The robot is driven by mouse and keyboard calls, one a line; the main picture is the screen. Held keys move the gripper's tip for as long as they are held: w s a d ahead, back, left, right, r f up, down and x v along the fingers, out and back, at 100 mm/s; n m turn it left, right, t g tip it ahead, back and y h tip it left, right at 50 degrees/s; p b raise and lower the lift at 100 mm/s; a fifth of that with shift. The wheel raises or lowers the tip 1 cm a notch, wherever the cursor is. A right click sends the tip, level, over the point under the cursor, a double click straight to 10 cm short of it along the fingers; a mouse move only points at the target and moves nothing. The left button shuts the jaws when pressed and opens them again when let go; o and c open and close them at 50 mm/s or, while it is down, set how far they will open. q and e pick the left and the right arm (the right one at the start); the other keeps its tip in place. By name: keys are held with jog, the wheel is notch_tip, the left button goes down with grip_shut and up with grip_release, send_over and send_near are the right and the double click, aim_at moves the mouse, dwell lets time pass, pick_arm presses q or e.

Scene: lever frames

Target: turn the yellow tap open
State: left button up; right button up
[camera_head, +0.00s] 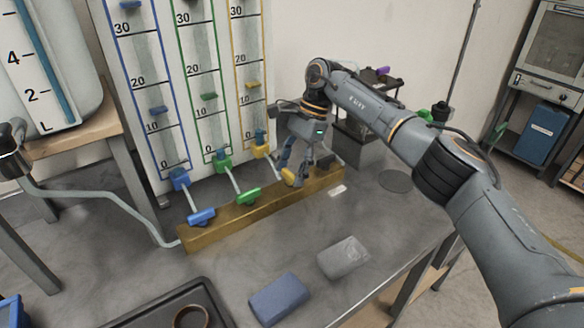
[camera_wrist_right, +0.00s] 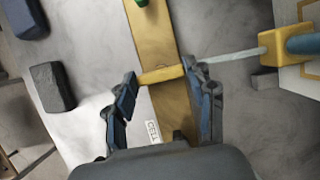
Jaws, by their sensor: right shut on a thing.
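The yellow tap (camera_head: 289,177) is at the right end of a brass-coloured manifold bar (camera_head: 237,213). In the right wrist view the yellow tap handle (camera_wrist_right: 161,75) lies crosswise over the bar. My right gripper (camera_head: 294,172) reaches down over it. In the right wrist view my right gripper (camera_wrist_right: 160,88) has one finger at each end of the handle and is shut on it. A green tap (camera_head: 248,196) and a blue tap (camera_head: 201,217) sit farther left on the bar. My left gripper is not in view.
Blue, green and yellow scale tubes (camera_head: 190,90) stand behind the bar. A blue block (camera_head: 279,299) and a grey block (camera_head: 343,257) lie on the table in front. A dark tray (camera_head: 140,318) is at lower left. A tank (camera_head: 45,70) stands at upper left.

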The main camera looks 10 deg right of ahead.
jog(key=o, duration=1.2)
jog(key=shift+c, duration=0.2)
jog(key=shift+r, duration=0.1)
jog(key=v, duration=1.2)
jog(key=shift+d, duration=0.1)
